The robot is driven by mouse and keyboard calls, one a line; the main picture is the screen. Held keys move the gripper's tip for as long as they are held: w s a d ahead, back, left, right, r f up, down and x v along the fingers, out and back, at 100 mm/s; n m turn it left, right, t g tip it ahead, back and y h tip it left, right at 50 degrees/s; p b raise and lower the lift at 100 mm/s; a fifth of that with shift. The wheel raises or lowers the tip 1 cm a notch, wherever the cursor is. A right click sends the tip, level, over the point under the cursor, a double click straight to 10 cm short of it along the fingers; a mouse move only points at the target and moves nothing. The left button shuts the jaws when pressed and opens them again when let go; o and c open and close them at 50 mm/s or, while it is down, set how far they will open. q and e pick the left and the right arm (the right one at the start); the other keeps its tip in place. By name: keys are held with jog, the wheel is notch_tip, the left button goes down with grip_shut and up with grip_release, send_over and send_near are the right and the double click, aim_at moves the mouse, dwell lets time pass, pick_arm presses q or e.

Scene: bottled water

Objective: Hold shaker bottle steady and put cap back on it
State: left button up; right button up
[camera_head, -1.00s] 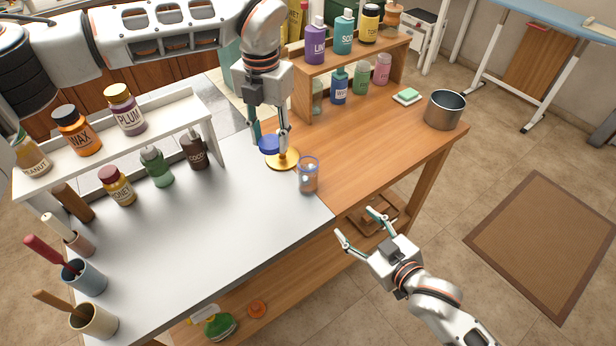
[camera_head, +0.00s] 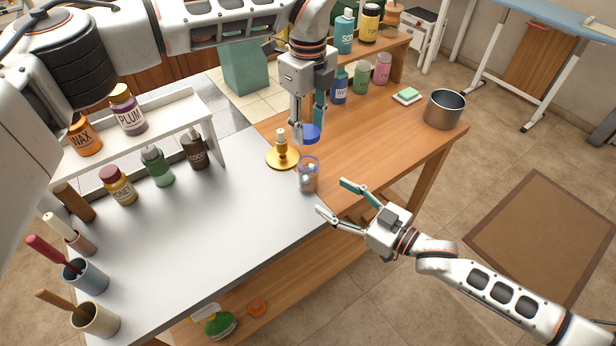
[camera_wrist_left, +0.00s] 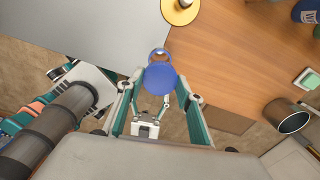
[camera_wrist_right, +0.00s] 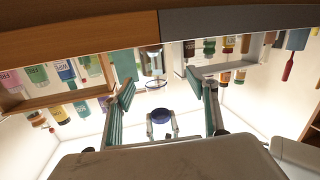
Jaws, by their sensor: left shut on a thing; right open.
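The shaker bottle (camera_head: 309,178) is a clear cup with a blue rim, upright near the seam of the grey and wooden tabletop. It also shows between my fingers in the right wrist view (camera_wrist_right: 153,66). My left gripper (camera_head: 308,128) is shut on the blue cap (camera_head: 311,133), holding it in the air above and behind the bottle, apart from it. The cap shows in the left wrist view (camera_wrist_left: 160,79), partly covering the bottle. My right gripper (camera_head: 332,197) is open, its fingers pointing at the bottle from the front right, not touching it.
A metal pot (camera_head: 444,109) and a sponge on a dish (camera_head: 407,96) are at the right. Bottle shelves stand at the left and back. The grey top (camera_head: 200,230) in front is clear.

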aim_at(317, 178)
jog(key=shift+w+d+r+g+y, duration=0.15)
jog(key=shift+w+d+y, duration=0.2)
jog(key=shift+d, duration=0.35)
jog(key=shift+w+d+r+g+y, duration=0.1)
jog(key=shift+d+g+y, duration=0.05)
jog(key=shift+d+y, duration=0.4)
jog(key=x, duration=1.2)
jog(key=shift+d+f, duration=0.1)
jog(key=shift+f, duration=0.1)
grip_shut()
pick_arm(q)
jog(key=shift+f, duration=2.5)
jog(key=shift+f, duration=0.1)
jog(key=shift+f, duration=0.8)
